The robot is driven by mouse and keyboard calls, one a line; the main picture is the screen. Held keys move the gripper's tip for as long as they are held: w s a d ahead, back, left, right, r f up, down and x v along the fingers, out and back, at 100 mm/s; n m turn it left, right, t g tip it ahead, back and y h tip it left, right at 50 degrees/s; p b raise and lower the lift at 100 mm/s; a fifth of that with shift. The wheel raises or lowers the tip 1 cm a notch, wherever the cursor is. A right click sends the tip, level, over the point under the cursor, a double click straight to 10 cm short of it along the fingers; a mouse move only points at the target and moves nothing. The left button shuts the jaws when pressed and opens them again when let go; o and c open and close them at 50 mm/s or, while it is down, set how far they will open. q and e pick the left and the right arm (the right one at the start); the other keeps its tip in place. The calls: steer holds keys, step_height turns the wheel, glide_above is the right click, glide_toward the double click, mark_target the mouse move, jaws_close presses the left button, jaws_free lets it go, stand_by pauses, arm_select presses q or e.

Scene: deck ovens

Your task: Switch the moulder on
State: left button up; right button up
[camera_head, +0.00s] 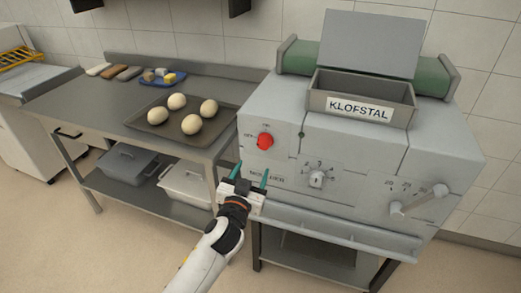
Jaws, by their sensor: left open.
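The moulder (350,150) is a grey machine labelled KLOFSTAL, standing at the right. A red rotary switch (265,141) sits at the upper left of its front face, with small markings around it too small to read fully. My left gripper (251,172) is open in front of the machine's lower left front, below the red switch. Its two teal fingers point up and stand apart with nothing between them. The gripper appears apart from the switch; the exact gap in depth is hard to tell. My right gripper is not in view.
A numbered knob (316,179) and a lever (420,201) are on the moulder's front, right of the switch. A steel table (105,110) at left bears a tray (158,127) with several dough balls. Lidded containers (126,161) stand on its lower shelf.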

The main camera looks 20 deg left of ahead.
mark_target(263, 146)
arm_select(q)
steer(key=w+p, duration=0.1)
steer(key=w, duration=1)
steer(key=shift+w+a, duration=0.2)
steer(key=c, duration=1)
steer(key=shift+f, duration=0.1)
